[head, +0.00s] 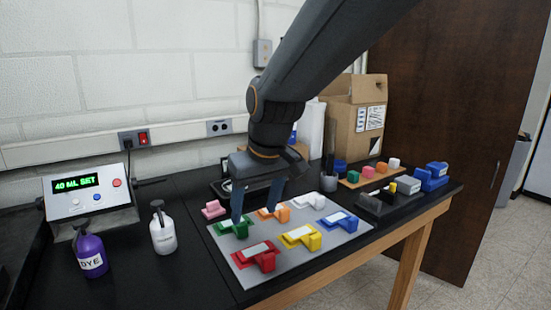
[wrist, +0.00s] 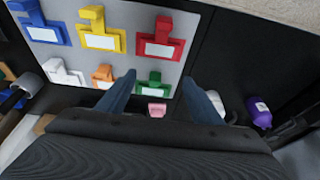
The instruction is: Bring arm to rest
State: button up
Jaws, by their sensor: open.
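My gripper (head: 257,207) hangs from my arm over the back left part of a grey board, its two blue-grey fingers apart with nothing between them. In the wrist view my gripper (wrist: 160,93) shows the same spread fingers. The grey board (head: 291,239) carries several coloured holders with white labels: green (head: 231,229), orange (head: 274,213), white (head: 308,201), red (head: 255,257), yellow (head: 301,237) and blue (head: 338,221). A pink piece (head: 214,209) sits off the board's back left edge, on the black bench.
A purple dye bottle (head: 90,254), a white bottle (head: 163,233) and a display box (head: 88,199) reading "40 ML SET" stand at left. A cardboard box (head: 357,118), a wooden strip (head: 352,182) with coloured blocks and a blue device (head: 431,177) are at right. Bare bench lies front left.

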jog(key=s+d+f+m+g, duration=0.1)
jog(key=s+d+f, duration=0.3)
jog(key=d, duration=0.4)
jog(key=s+d+f+m+h, duration=0.1)
jog(key=s+d+f+m, duration=0.2)
jog(key=s+d+f, duration=0.2)
jog(key=s+d+f+m+g+h, duration=0.1)
jog(key=s+d+f, duration=0.3)
jog(key=d, duration=0.7)
jog(key=shift+s+f+m+g, duration=0.35)
jog(key=shift+f+m, duration=0.35)
jog(key=shift+f, duration=0.25)
